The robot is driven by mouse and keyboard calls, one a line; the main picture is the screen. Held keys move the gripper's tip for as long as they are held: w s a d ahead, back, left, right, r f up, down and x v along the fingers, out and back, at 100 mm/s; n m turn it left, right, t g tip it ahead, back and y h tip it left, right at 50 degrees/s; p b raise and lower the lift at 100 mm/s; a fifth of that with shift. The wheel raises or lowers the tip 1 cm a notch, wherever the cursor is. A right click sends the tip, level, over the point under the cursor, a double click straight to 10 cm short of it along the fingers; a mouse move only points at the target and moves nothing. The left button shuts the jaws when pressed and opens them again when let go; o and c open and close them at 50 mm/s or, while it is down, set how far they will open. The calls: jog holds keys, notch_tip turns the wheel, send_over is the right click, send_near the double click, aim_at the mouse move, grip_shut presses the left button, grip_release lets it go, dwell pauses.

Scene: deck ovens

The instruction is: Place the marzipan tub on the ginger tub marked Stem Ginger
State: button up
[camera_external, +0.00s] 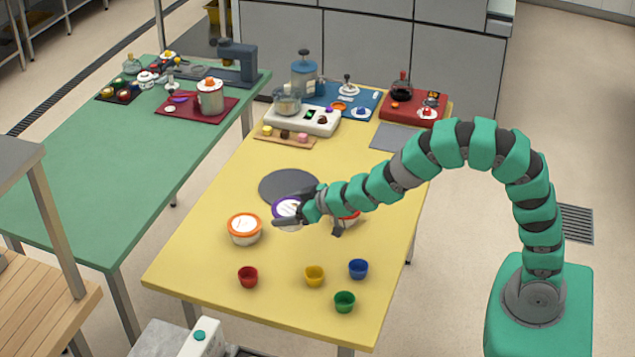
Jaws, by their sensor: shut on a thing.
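My gripper (287,207) is shut on a tub with a purple rim and white lid (288,208), near the front edge of a round dark grey disc. Its label is too small to read, and I cannot tell its exact height over the table. A white tub with an orange rim (244,229) stands upright on the yellow table, just left of and nearer than the held tub. A tub with a red rim (349,218) stands to the right, partly hidden by my gripper and arm. I cannot read which tub is marked Stem Ginger.
The yellow table (215,267) holds red (248,277), yellow (314,276), blue (358,269) and green (344,301) cups at the front. The round dark disc (285,186) lies behind the tubs. Trays and appliances fill the back. A green table (95,205) stands left.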

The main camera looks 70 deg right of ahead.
jog(key=w, duration=0.4)
jog(key=w+f, duration=0.1)
jog(key=w, duration=0.8)
jog(key=shift+w+d+f+b, duration=0.1)
jog(key=shift+d+f+b, duration=0.1)
jog(key=shift+b, duration=0.1)
jog(key=shift+w+r, duration=0.1)
jog(key=shift+w, duration=0.35)
notch_tip(320, 180, down, 4)
jog(key=shift+r, duration=0.1)
jog(key=o, duration=0.8)
jog(key=shift+b, duration=0.3)
jog(key=shift+o, duration=0.2)
jog(key=shift+r, duration=0.15)
